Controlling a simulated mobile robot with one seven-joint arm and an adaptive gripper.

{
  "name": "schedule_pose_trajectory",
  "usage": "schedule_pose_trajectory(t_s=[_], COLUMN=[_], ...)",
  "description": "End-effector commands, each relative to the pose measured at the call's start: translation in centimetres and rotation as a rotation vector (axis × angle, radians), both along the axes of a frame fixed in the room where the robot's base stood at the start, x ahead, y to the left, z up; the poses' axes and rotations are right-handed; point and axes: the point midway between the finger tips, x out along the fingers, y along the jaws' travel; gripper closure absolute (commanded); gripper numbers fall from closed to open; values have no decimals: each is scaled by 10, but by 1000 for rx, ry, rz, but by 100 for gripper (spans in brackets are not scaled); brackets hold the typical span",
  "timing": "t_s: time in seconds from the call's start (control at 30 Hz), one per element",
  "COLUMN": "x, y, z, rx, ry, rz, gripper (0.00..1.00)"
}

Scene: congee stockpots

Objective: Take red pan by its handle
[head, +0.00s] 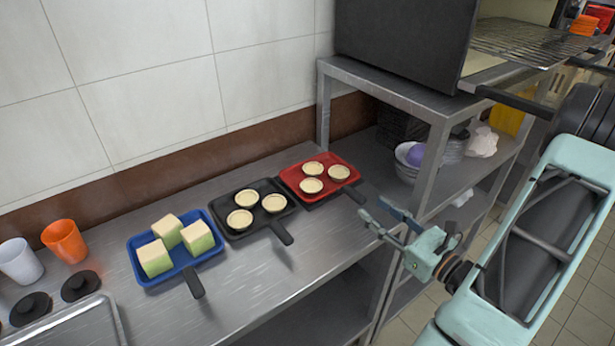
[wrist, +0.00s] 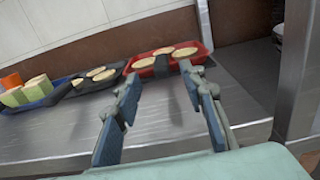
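The red pan (head: 299,187) sits on the steel counter against the wall, with several round pale pastry shells in it. Its dark handle (head: 354,194) points toward the front right, to my gripper's side. My gripper (head: 374,215) is in the air close to the end of the handle and looks apart from it. In the wrist view, my gripper (wrist: 158,108) has its two blue-padded fingers spread with nothing between them. The red pan (wrist: 143,71) shows beyond the fingertips, and its handle is partly hard to make out there.
A black pan (head: 236,233) with pastry shells and a blue pan (head: 142,273) with pale green blocks sit to the left. The counter front is clear.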

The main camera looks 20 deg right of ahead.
Motion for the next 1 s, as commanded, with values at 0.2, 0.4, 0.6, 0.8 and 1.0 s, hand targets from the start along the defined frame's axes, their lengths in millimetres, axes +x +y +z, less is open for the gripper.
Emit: schedule_pose_trajectory(t_s=[0.2, 0.4, 0.6, 0.8, 1.0], x=[30, 50, 70, 96, 101], y=[9, 16, 25, 34, 35], z=[1, 0, 2, 2, 1], rx=[5, 4, 3, 2, 3], ry=[-5, -3, -3, -3, -2], rz=[-6, -7, -5, -6, -8], gripper=[62, 62, 62, 62, 62])
